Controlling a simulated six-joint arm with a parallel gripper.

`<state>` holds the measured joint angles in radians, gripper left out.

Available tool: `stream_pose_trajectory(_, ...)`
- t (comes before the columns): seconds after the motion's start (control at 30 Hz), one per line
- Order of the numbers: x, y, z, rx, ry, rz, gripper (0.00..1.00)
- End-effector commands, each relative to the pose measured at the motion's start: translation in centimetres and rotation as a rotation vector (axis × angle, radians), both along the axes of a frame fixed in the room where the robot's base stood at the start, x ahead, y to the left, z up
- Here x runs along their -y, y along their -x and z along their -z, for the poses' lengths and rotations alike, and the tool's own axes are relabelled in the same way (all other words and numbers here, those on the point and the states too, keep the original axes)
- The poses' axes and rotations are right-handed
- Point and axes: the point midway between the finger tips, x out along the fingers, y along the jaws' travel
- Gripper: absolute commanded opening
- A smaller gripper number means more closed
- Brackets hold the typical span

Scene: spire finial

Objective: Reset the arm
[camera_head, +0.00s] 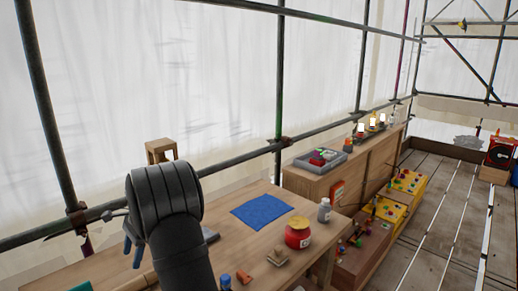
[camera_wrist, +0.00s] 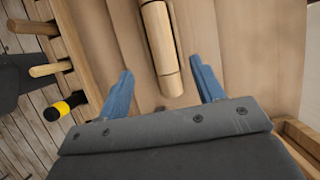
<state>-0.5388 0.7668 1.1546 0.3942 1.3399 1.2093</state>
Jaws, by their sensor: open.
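My gripper (camera_wrist: 161,66) is open in the wrist view, with its two blue fingers spread apart. A pale wooden cylindrical piece (camera_wrist: 158,38) lies on the wooden surface beyond and between the fingertips, and nothing is held. In the head view my dark arm stands over the left part of the wooden workbench (camera_head: 235,245). A blue finger of my gripper (camera_head: 132,250) shows at the arm's left side. The arm hides much of the bench's left part.
A blue cloth (camera_head: 262,211), red jar (camera_head: 298,237) and grey bottle (camera_head: 324,210) are on the bench to the right. A grey tray (camera_head: 305,163) sits on a cabinet behind. A scaffold rail (camera_head: 230,164) runs along the back. Wooden handles (camera_wrist: 50,70) lie left in the wrist view.

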Motion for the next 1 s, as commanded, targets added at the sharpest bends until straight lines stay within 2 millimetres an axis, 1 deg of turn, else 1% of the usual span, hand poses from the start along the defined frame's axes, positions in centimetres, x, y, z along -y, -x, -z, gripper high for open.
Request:
stream_pose_trajectory(0.03,0.3,-0.4,-1.0,0.003,-0.002,0.002,0.61)
stream_pose_trajectory(0.07,0.5,-0.5,-1.6,0.003,-0.002,0.002,0.61)
stream_pose_trajectory(0.1,0.1,0.0,-0.2,-0.004,0.003,-0.001,0.61)
stream_pose_trajectory(0.67,-2.9,3.1,10.3,-0.003,0.003,-0.001,0.61)
stream_pose_trajectory(0.73,-3.0,2.9,8.4,0.005,-0.003,0.000,0.61)
stream_pose_trajectory(0.87,-3.0,2.9,5.8,0.004,-0.002,0.001,0.61)
stream_pose_trajectory(1.0,-0.4,2.4,4.3,0.003,0.000,0.004,0.61)
